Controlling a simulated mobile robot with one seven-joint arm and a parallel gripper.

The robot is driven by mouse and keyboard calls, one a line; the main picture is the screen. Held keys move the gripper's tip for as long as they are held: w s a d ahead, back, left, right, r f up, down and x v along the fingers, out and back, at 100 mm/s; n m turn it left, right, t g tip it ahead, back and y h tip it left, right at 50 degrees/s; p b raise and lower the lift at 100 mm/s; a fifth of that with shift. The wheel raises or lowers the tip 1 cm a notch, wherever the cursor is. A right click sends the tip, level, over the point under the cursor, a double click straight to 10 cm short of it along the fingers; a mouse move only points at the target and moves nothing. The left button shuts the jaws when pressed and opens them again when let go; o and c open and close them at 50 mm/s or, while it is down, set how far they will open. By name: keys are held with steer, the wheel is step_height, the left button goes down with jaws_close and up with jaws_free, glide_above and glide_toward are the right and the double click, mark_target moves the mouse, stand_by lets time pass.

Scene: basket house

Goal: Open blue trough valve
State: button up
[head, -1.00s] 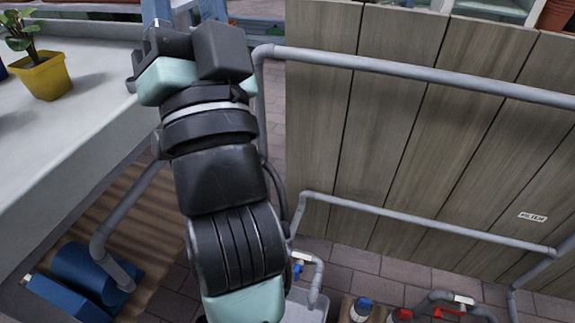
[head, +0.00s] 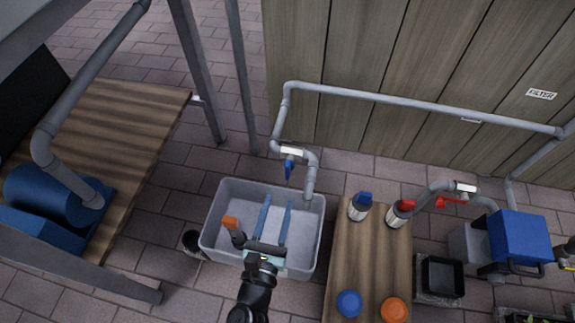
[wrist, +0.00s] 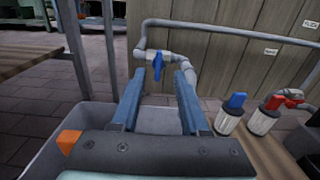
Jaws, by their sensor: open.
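The blue trough valve handle (head: 289,168) hangs down from a white-labelled fitting on the grey pipe, above the back edge of the grey trough (head: 213,228). In the wrist view the blue handle (wrist: 157,66) shows ahead, between and beyond my two blue fingers. My gripper (head: 276,206) is open and empty over the trough, with its fingers pointing toward the wall. The fingertips appear short of the handle and apart from it.
A wooden bench (head: 345,262) right of the trough bears blue-capped and red-capped bottles. A red valve handle (head: 452,201) and a blue pump box (head: 520,238) stand farther right. A wooden table (head: 115,150) and metal posts are at the left. A plank wall (head: 370,70) rises behind.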

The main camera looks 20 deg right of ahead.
mark_target(287, 168)
steer(key=b+x, duration=0.3)
steer(key=x, duration=0.7)
steer(key=shift+w+d+b, duration=0.4)
steer(key=shift+w+b, duration=0.05)
steer(key=shift+w, duration=0.15)
steer(key=shift+c, duration=0.3)
jaws_close()
